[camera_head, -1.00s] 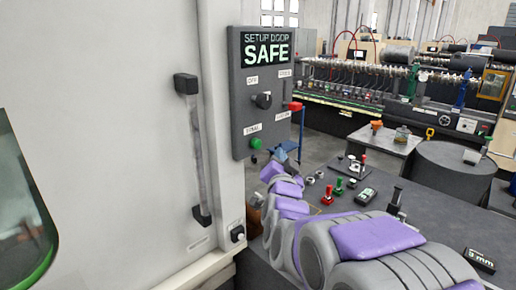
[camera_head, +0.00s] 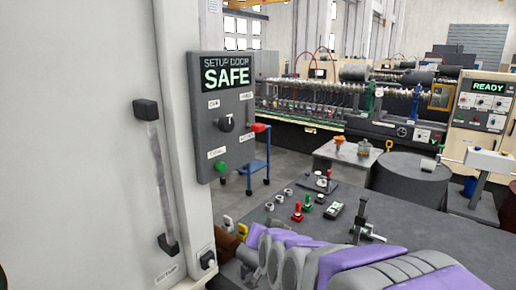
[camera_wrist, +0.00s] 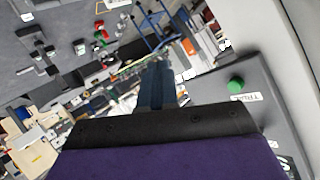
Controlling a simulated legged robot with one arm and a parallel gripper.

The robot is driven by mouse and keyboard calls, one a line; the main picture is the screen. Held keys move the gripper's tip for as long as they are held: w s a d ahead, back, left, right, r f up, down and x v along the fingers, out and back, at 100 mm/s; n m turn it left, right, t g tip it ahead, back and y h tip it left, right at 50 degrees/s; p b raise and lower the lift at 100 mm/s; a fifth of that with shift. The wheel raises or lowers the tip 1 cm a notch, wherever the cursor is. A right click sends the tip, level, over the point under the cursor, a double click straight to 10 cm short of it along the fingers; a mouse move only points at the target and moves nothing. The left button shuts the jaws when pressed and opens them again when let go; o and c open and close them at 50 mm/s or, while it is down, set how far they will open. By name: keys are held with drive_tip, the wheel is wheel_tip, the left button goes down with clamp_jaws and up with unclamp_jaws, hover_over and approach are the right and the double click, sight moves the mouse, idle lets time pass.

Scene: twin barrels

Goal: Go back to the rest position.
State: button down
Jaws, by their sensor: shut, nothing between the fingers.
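My gripper (camera_wrist: 157,85) shows in the wrist view as dark blue fingers close together, with nothing between them. It is in the air, left of the green button (camera_wrist: 236,85) of the grey panel (camera_wrist: 262,110) and apart from it. In the head view my purple and grey arm stretches low across the right, above the dark table (camera_head: 290,215). I cannot make out the fingers there. The panel (camera_head: 210,140) reads "SETUP DOOR SAFE" and has a black knob, a red lever and the green button (camera_head: 220,166).
Red and green clamps (camera_head: 298,211) and a black toggle clamp (camera_head: 362,222) stand on the table. A dark barrel (camera_head: 405,180) and a blue cart (camera_head: 252,172) are behind.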

drive_tip(key=s+d+f+n+g+h, duration=0.1)
drive_tip(key=s+d+f+g, duration=0.2)
drive_tip(key=s, duration=1)
drive_tip(key=s+d+f+g+h, duration=0.1)
drive_tip(key=s+d+f+g, duration=0.3)
drive_tip(key=s, duration=0.9)
drive_tip(key=s+d+f+n+g+h, duration=0.1)
drive_tip(key=s+d+f+g, duration=0.2)
drive_tip(key=s+d+g, duration=0.4)
drive_tip(key=s, duration=0.6)
drive_tip(key=shift+f+n, duration=0.3)
drive_tip(key=shift+f, duration=0.1)
drive_tip(key=shift+a, duration=0.2)
